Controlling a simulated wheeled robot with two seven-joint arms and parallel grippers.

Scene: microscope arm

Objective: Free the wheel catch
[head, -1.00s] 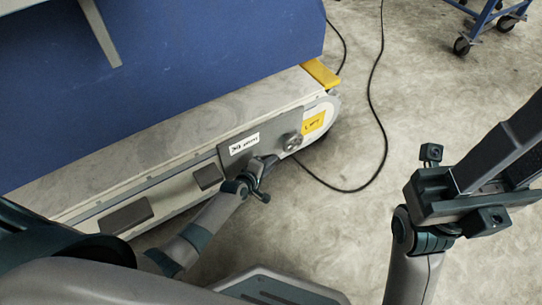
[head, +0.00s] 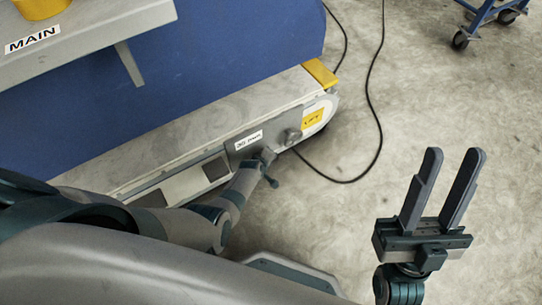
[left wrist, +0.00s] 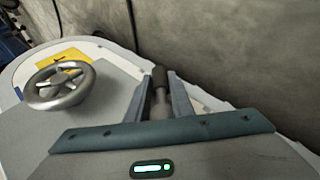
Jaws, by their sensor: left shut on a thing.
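The small metal handwheel (head: 292,136) sits on the side panel of the long bench, beside a yellow LIFT label (head: 313,118). It shows larger at the left of the left wrist view (left wrist: 60,84). My left gripper (head: 268,158) is at the panel, just below and left of the wheel. In the left wrist view its fingers (left wrist: 159,88) are shut on a short grey pin with a dark tip (left wrist: 159,76), which looks like the wheel catch. I cannot tell whether the catch is engaged. My right gripper (head: 456,152) is open and empty over the floor.
The blue panel (head: 240,50) stands behind the bench top (head: 190,122). A grey ledge with a MAIN label (head: 33,40) is at upper left. A black cable (head: 374,90) lies on the floor. A blue cart (head: 485,15) is at upper right.

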